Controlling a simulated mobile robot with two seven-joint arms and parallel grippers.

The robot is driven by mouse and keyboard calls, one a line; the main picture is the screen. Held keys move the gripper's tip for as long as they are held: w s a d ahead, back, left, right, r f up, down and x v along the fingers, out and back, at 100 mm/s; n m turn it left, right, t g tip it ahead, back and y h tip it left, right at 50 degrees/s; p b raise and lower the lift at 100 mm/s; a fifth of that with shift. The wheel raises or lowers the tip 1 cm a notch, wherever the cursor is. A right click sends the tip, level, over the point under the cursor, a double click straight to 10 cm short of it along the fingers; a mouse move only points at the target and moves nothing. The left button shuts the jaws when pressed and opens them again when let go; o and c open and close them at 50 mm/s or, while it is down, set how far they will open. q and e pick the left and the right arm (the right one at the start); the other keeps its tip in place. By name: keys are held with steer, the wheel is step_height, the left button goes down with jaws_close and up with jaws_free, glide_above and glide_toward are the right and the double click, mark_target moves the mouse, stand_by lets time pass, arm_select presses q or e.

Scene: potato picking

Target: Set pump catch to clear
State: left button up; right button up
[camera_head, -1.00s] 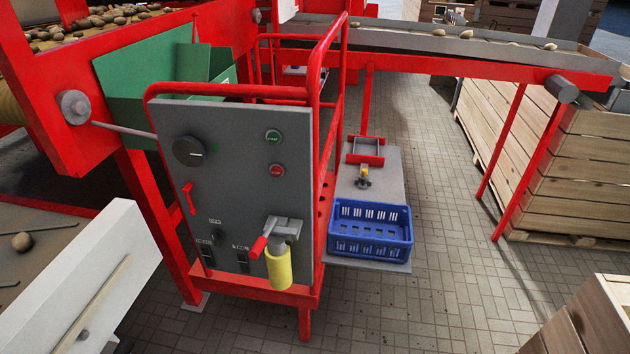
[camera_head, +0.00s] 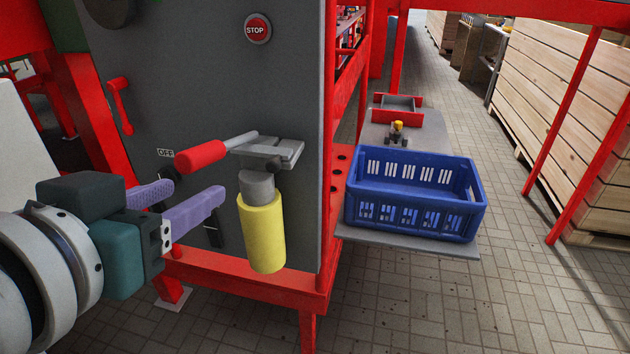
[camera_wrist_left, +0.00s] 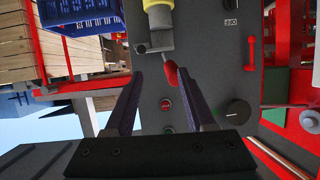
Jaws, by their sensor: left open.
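A hand pump hangs on the grey panel (camera_head: 215,60). It has a grey bracket (camera_head: 270,150), a yellow cylinder (camera_head: 263,233) and a lever with a red handle (camera_head: 200,156) pointing left. No part is clearly marked as the catch; a small dark piece (camera_head: 274,165) shows under the bracket. My left gripper (camera_head: 197,190) is open and empty, its purple fingers just below the red handle in the picture. In the left wrist view the red handle (camera_wrist_left: 171,73) appears between the fingertips, nearer the right finger; contact cannot be told. My right gripper is not in view.
A blue crate (camera_head: 415,215) stands on a grey shelf right of the panel. A red STOP button (camera_head: 257,28) and a red grab handle (camera_head: 121,106) are on the panel. Red frame posts (camera_head: 345,200) edge it. The tiled floor at the lower right is clear.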

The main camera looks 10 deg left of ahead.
mark_target(272, 167)
arm_select(q)
steer(key=w+d+f+t+h+b, duration=0.1)
steer(key=w+d+f+t+b, duration=0.2)
steer(key=f+b, duration=0.4)
steer(key=shift+m+t, duration=0.4)
steer(key=shift+t, duration=0.3)
steer(key=w, duration=0.3)
steer(key=w+b, duration=0.1)
steer(key=w, duration=0.3)
steer(key=w+r+b, duration=0.1)
steer(key=w, duration=0.2)
steer(key=shift+w+d, duration=0.15)
steer(key=shift+w, duration=0.1)
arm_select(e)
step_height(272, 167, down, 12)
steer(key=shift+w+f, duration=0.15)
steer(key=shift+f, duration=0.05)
arm_select(q)
jaws_close()
